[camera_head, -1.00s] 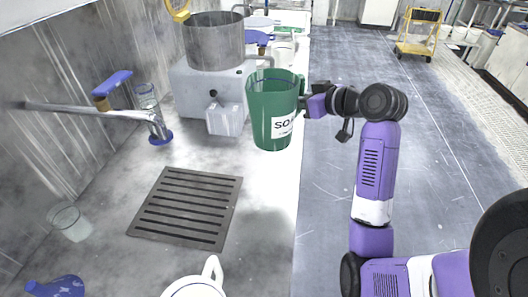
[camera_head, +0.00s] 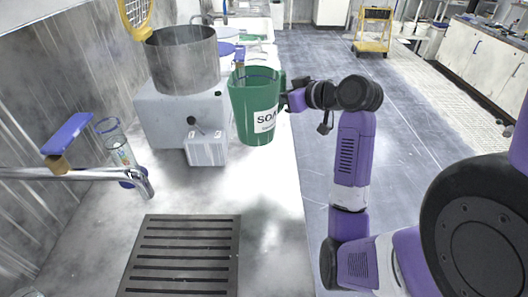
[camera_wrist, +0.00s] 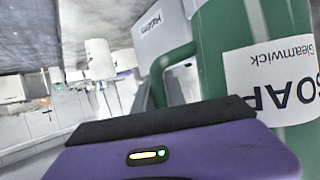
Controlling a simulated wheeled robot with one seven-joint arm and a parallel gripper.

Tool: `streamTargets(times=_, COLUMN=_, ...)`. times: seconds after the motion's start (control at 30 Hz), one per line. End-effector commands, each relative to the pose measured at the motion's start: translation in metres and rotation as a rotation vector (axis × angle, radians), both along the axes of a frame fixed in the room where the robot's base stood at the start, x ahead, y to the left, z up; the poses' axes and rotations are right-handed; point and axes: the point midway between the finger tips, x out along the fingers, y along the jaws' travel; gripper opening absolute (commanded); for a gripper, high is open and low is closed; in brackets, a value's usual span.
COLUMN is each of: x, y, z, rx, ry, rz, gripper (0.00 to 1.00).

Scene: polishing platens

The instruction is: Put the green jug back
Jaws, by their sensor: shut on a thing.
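The green jug (camera_head: 243,116) has a white label reading "SOAP" in part. It is held upright in the head view, its handle on the right toward my arm. My gripper (camera_head: 290,97) is shut on the jug's handle at its right side. In the wrist view the jug (camera_wrist: 215,70) fills the right part, with its label upside down and its green handle curving left. The gripper's fingertips are mostly hidden there behind the purple gripper body. I cannot tell how far the jug's base is above the bench.
A grey machine with a metal drum (camera_head: 183,60) stands on the bench just left of the jug. A black slotted drain grate (camera_head: 185,255) lies in front. Bare bench lies between.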

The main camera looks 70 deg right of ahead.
Motion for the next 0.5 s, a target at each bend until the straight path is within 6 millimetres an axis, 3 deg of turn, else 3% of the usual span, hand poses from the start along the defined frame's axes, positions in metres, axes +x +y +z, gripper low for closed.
streamTargets(times=0.03, x=0.000, y=0.001, z=-0.016, rx=0.008, ry=0.002, rz=0.001, gripper=0.00)
streamTargets(times=0.3, x=0.000, y=0.001, z=-0.081, rx=0.007, ry=0.002, rz=0.000, gripper=0.00)
streamTargets(times=0.5, x=0.000, y=0.000, z=-0.115, rx=0.004, ry=0.000, rz=-0.002, gripper=0.00)
